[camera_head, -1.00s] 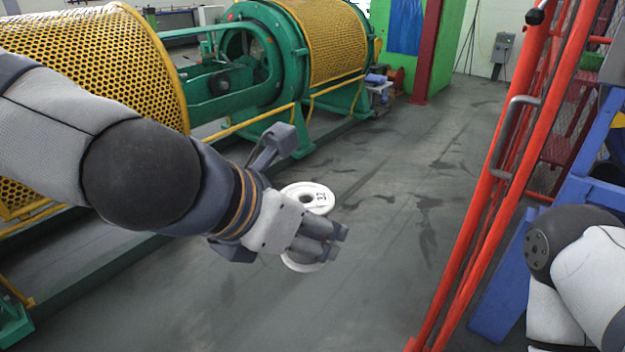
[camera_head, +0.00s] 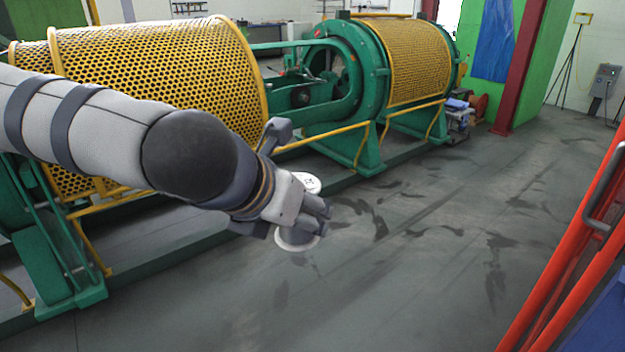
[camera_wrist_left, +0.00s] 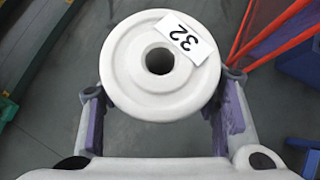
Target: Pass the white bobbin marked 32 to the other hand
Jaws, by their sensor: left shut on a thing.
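The white bobbin marked 32 (camera_head: 297,240) is held in my left gripper (camera_head: 322,212), above the grey floor. In the head view the gripper's fingers cover its middle, so its top flange and lower flange show. The left wrist view shows the bobbin (camera_wrist_left: 125,80) end-on, with a dark centre hole and a label reading 32. The left gripper's fingers (camera_wrist_left: 160,118) lie on both sides of it. My right gripper is in neither view.
A green strander with yellow mesh guards (camera_head: 150,75) runs along the left and back, close behind my left arm. A red frame (camera_head: 570,270) stands at the right. A red-brown post (camera_head: 520,70) stands at the back. The floor (camera_head: 420,270) between is clear.

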